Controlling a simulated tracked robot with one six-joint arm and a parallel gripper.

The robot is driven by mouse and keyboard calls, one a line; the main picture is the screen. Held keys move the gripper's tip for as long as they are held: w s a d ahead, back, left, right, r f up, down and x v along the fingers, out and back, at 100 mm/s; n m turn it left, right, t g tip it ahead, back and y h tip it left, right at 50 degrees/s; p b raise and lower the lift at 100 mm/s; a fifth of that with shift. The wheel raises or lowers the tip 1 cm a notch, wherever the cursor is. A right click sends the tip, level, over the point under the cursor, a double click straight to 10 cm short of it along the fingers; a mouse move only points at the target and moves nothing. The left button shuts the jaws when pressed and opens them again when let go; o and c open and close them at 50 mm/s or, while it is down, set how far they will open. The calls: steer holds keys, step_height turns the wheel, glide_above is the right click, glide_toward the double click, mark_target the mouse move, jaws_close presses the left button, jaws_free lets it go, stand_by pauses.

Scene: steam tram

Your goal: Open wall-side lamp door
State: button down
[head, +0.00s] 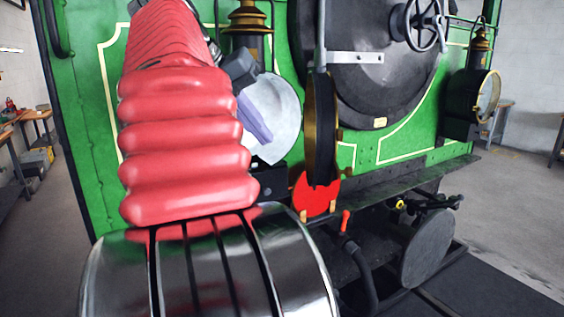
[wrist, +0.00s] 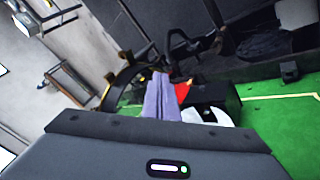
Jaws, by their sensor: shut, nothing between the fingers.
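The nearer lamp, with its brass-and-black chimney (head: 247,22), stands on the front of the green tram. Its round door (head: 321,130), dark with a brass rim, stands swung out and is seen almost edge-on. The pale round reflector (head: 284,110) is exposed. In the wrist view the door (wrist: 122,80) shows left of my fingers, and a bit of the white reflector (wrist: 222,115) shows at right. My gripper (head: 262,136) has lavender fingers, shut and empty, in front of the reflector and left of the door. The fingers also show in the wrist view (wrist: 160,82); contact cannot be told.
A second lamp (head: 472,103) stands at right with its brass-rimmed front facing outward. A red piece (head: 317,196) sits below the open door. A dark ledge (head: 410,175) and a round buffer (head: 427,248) project in front. Open floor (head: 510,225) lies at right.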

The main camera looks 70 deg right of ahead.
mark_target(324, 136)
steer(key=shift+d+f, duration=0.1)
steer(key=s+d+f, duration=0.5)
steer(key=s+f, duration=0.2)
steer(key=shift+s+d+f, duration=0.15)
steer(key=shift+s+f, duration=0.2)
steer(key=shift+f, duration=0.05)
stand_by(0.4)
steer(key=shift+s, duration=0.2)
